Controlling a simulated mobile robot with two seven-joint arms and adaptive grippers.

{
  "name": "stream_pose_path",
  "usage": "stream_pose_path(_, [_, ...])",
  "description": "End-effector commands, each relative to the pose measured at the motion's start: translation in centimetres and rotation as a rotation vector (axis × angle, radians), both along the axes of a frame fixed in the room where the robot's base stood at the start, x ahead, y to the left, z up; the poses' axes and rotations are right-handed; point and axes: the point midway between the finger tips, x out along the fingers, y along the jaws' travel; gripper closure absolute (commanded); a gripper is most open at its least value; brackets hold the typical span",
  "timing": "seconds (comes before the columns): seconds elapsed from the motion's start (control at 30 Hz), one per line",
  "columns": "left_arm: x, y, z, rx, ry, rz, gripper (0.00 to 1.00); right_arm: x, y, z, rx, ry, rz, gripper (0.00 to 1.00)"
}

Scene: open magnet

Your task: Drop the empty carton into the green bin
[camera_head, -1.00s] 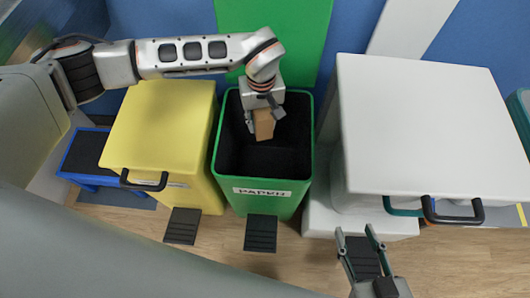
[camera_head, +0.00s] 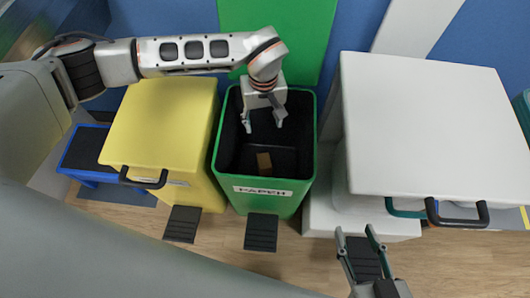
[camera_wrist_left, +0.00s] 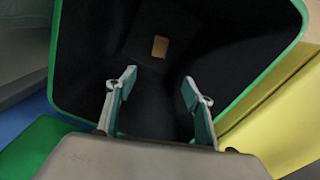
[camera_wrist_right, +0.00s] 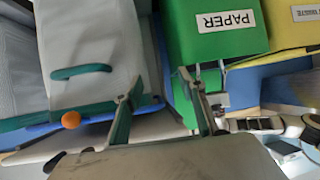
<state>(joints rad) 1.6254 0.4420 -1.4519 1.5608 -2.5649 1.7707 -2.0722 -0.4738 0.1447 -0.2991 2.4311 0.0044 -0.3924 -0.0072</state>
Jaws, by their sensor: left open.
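The small brown carton (camera_head: 264,163) lies inside the open green bin (camera_head: 216,160), which is labelled PAPER. In the left wrist view the carton (camera_wrist_left: 160,47) shows low in the dark inside of the bin. My left gripper (camera_head: 263,126) is over the bin's opening, open and empty, apart from the carton. Its two fingers (camera_wrist_left: 155,95) are spread in the left wrist view. My right gripper (camera_head: 359,238) is at the lower right of the head view, in front of the white bin, with its fingers apart and nothing between them.
A closed yellow bin (camera_head: 165,125) stands left of the green bin. A large white-lidded bin (camera_head: 430,125) stands to the right. Black pedals (camera_head: 261,232) stick out at the front over the wooden floor. An orange ball (camera_wrist_right: 71,120) shows in the right wrist view.

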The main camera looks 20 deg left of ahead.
Motion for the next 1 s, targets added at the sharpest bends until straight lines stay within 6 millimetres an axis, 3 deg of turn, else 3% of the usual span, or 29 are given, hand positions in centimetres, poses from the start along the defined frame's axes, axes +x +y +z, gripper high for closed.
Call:
stream_pose_path(0.53, [0.1, 0.0, 9.8, 0.000, -0.004, -0.001, 0.48, 0.1, 0.1, 0.2, 0.003, -0.004, 0.000, 0.60])
stream_pose_path(0.73, [0.1, 0.0, 11.4, 0.001, -0.003, 0.000, 0.48, 0.1, 0.1, 0.2, 0.003, -0.004, 0.000, 0.60])
stream_pose_path(1.0, [0.1, 0.0, 11.6, 0.000, -0.002, 0.000, 0.48, 0.1, 0.1, 0.2, 0.003, -0.004, 0.000, 0.60])
